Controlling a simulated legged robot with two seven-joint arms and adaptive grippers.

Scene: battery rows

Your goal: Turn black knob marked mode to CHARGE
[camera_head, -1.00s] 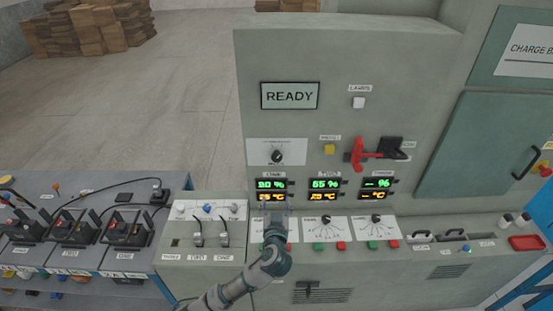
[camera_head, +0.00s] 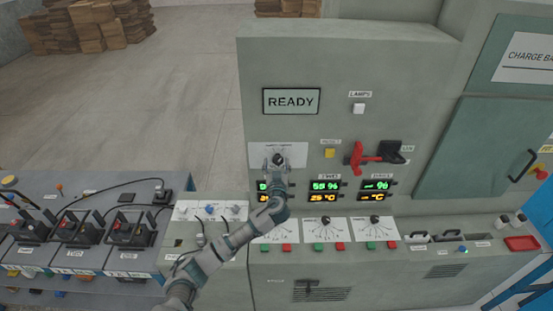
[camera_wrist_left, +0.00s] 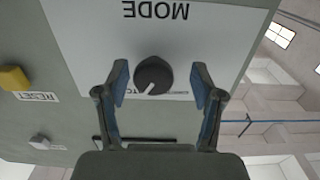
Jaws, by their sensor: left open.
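The black mode knob (camera_wrist_left: 154,75) sits on a white plate (camera_wrist_left: 205,35) with the word MODE, upside down in the left wrist view. A pale pointer line on it aims down and slightly left in that view. The CHARGE label cannot be made out. In the head view the knob (camera_head: 278,159) shows just above my gripper. My left gripper (camera_wrist_left: 160,88) is open, one finger on each side of the knob, with visible gaps. Whether the fingertips reach the knob's depth is unclear. My right gripper is not in view.
A READY display (camera_head: 291,101) is above the knob. A yellow button (camera_head: 330,153) and a red lever (camera_head: 365,156) lie to the right. Lit displays (camera_head: 325,186) are below, partly behind my arm. Smaller dials (camera_head: 325,221) line the sloped desk.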

